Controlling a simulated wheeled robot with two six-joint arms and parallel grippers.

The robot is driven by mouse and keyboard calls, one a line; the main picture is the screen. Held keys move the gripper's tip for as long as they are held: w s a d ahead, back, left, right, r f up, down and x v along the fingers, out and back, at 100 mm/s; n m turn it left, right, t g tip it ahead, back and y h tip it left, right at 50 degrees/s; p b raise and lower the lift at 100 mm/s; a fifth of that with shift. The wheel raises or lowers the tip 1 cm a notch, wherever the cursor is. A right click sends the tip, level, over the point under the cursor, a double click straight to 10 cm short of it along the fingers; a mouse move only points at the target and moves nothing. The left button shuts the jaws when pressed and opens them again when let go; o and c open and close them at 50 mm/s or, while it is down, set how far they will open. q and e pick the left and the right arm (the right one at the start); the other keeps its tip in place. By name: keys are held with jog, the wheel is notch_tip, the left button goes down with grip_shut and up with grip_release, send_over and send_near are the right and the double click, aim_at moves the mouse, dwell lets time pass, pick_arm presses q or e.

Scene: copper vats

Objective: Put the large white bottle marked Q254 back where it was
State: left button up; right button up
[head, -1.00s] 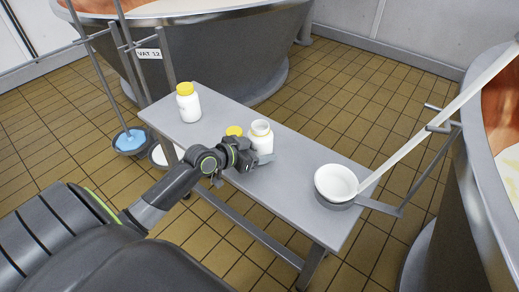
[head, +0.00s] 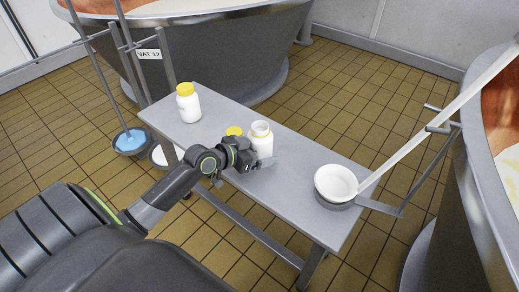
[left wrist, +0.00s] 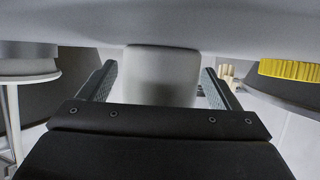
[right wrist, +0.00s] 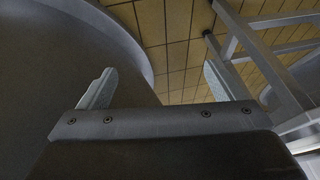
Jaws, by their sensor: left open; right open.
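A white bottle without a lid (head: 262,138) stands upright on the grey table. A second white bottle with a yellow cap (head: 188,104) stands near the table's far left end. I cannot read a marking on either. My left gripper (head: 246,167) is open at the near side of the lidless bottle. In the left wrist view (left wrist: 160,88) its fingers stand either side of the white bottle body (left wrist: 162,75), with gaps showing. A yellow lid (head: 234,131) is just left of that bottle, partly hidden by my gripper. My right gripper (right wrist: 155,85) is open and empty.
A white bowl (head: 336,182) sits on a grey round base at the table's right end. A long pale handle slants over it from the right vat (head: 490,200). Another vat (head: 210,50) stands behind the table.

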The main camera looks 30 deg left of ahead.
pick_arm(q)
jog(key=p+v, duration=0.2)
jog(key=v, duration=0.8)
jog(key=shift+s+a, duration=0.1)
jog(key=shift+s, duration=0.05)
jog(key=shift+p+v, duration=0.4)
jog(key=shift+v, duration=0.45)
pick_arm(e)
jog(key=f, duration=0.1)
jog(key=d+f+g, duration=0.1)
jog(key=f, duration=0.1)
jog(key=shift+s+d+f+g+h, duration=0.2)
jog(key=shift+s+f+g+h, duration=0.05)
jog(key=shift+s+g+h, duration=0.15)
